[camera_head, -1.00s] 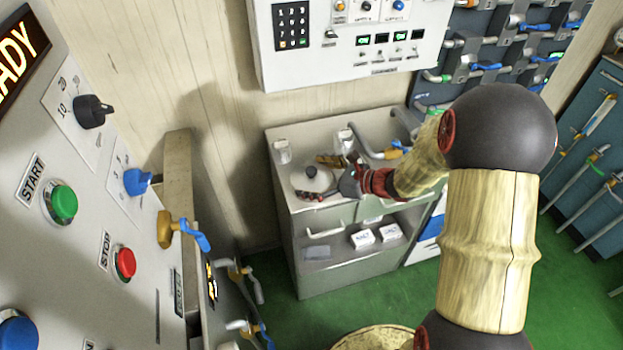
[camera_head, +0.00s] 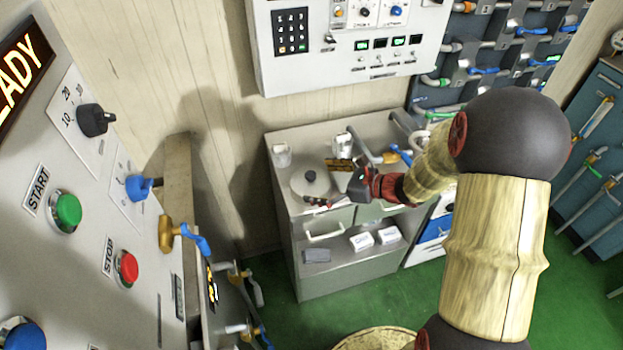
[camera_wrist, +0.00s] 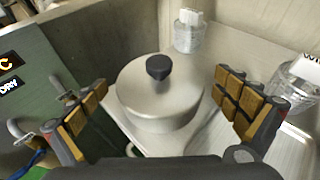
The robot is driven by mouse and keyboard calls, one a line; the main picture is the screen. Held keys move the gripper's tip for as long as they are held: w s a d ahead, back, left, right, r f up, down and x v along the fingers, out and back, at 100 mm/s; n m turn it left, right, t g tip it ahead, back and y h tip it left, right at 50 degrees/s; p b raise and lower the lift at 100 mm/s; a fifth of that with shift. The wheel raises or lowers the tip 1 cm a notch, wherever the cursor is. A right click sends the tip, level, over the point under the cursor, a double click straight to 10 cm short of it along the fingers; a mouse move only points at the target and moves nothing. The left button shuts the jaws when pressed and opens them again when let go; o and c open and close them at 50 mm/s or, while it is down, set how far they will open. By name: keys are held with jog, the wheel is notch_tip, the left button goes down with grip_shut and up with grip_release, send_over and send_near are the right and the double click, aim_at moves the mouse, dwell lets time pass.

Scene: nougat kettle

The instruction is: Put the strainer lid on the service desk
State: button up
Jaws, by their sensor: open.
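The strainer lid (camera_head: 309,188) is a round grey metal piece with a black knob on top. It sits flat on the left front part of the service desk (camera_head: 385,125). In the wrist view the lid (camera_wrist: 158,108) is large and central, with its knob upright and its side wall showing. My gripper (camera_head: 329,183) is open at the lid's right side. In the wrist view the open gripper (camera_wrist: 163,104) has one padded finger on each side of the lid, with gaps between the pads and the metal.
A clear jar (camera_head: 282,155) stands behind the lid, and another jar (camera_head: 343,145) stands near the back middle. White boxes (camera_head: 387,235) lie on the lower shelf. A control panel (camera_head: 100,220) with buttons and knobs fills the left. The green floor (camera_head: 400,300) is open in front.

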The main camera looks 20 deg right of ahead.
jog(key=p+v, duration=0.2)
jog(key=v, duration=0.6)
jog(key=shift+s+d+r, duration=0.25)
jog(key=s+a+r+n+g+h, duration=0.2)
jog(key=s+a+r+n+g, duration=0.5)
jog(key=s+a+n, duration=0.6)
jog(key=s+d+r+n+t+h, duration=0.3)
jog(key=s+d+r+n+h, duration=0.2)
jog(key=n, duration=0.9)
jog(key=s+r+h, duration=0.2)
jog(key=s+r, duration=0.1)
jog(key=r, duration=0.1)
jog(key=shift+d+h, duration=0.25)
jog(key=shift+h, duration=0.05)
